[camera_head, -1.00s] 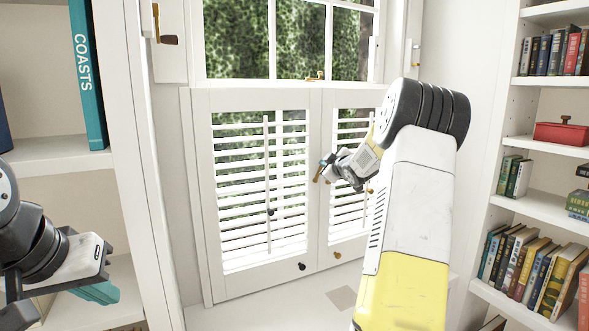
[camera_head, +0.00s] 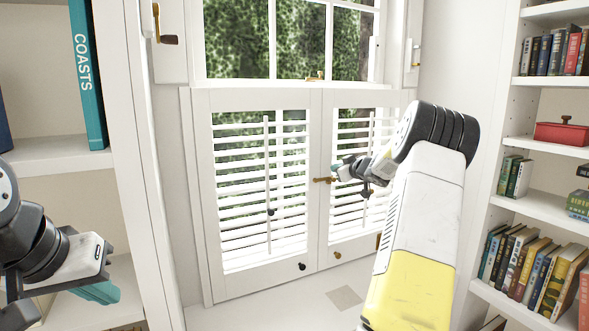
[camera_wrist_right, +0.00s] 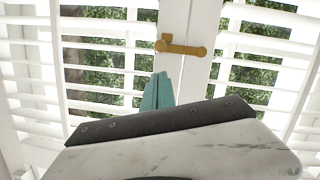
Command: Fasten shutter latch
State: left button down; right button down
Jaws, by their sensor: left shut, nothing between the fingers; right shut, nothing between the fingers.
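The brass shutter latch (camera_head: 322,180) sits at the seam between the left shutter (camera_head: 203,190) and the right shutter (camera_head: 324,225). It lies nearly level, and in the right wrist view the latch bar (camera_wrist_right: 182,48) crosses the seam from one shutter frame to the other. My right gripper (camera_head: 338,167) is shut and empty, close beside the latch. In the right wrist view its teal fingertips (camera_wrist_right: 155,88) show below the latch, apart from it in the picture. My left gripper (camera_head: 104,291) is shut and empty at the lower left, far from the shutters.
A bookcase with a teal book (camera_head: 88,75) stands at the left. Another bookcase with a red box (camera_head: 562,133) and several books stands at the right. Dark and brass knobs (camera_head: 302,266) sit low on the shutters. The floor before the shutters looks clear.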

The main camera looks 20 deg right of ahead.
jog(key=v, duration=0.7)
jog(key=shift+s, duration=0.4)
